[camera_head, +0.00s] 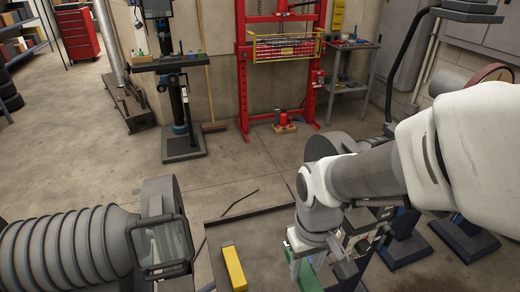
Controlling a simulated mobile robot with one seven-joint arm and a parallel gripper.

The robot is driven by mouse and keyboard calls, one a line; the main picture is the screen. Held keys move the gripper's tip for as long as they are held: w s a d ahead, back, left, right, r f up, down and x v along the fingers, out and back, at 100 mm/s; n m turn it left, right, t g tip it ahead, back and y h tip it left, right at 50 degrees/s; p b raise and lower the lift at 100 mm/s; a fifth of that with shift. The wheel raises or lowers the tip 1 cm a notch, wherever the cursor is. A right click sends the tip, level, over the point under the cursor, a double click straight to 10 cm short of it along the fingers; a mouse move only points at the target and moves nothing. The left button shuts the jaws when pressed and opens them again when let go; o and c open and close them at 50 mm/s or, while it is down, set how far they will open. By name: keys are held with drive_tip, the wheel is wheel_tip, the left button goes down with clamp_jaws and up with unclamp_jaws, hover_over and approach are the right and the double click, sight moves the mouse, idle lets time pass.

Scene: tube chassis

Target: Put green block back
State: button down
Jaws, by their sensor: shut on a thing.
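My arm reaches in from the right, and my gripper (318,258) points down at the bottom middle of the head view. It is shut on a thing. The green block (308,277) shows only as a green patch just below the gripper at the picture's lower edge. Most of it is hidden by the gripper or cut off, so its shape and what lies under it cannot be told.
A yellow block (234,268) lies to the left of my gripper, near a dark edge. A large ribbed grey hose-like part (70,250) fills the lower left. A red press frame (285,70) and a drill stand (180,110) stand at the back. The middle floor is mostly clear.

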drive_tip(key=shift+w+a, duration=0.1)
drive_tip(key=shift+w, duration=0.05)
drive_tip(key=w+a+f, duration=0.2)
drive_tip(key=w, duration=0.1)
drive_tip(key=w+a+f+b, duration=0.1)
drive_tip(key=w+a+f, duration=0.1)
drive_tip(key=w, duration=0.1)
drive_tip(key=w+a+f+b, duration=0.1)
drive_tip(key=w+a+f, duration=0.1)
drive_tip(key=w+f, duration=0.1)
drive_tip(key=shift+w, duration=0.35)
drive_tip(key=shift+f+b, duration=0.75)
drive_tip(key=shift+f, duration=1.2)
drive_tip(key=shift+f, duration=0.1)
drive_tip(key=shift+c, duration=2.2)
unclamp_jaws()
drive_tip(key=shift+d, duration=0.1)
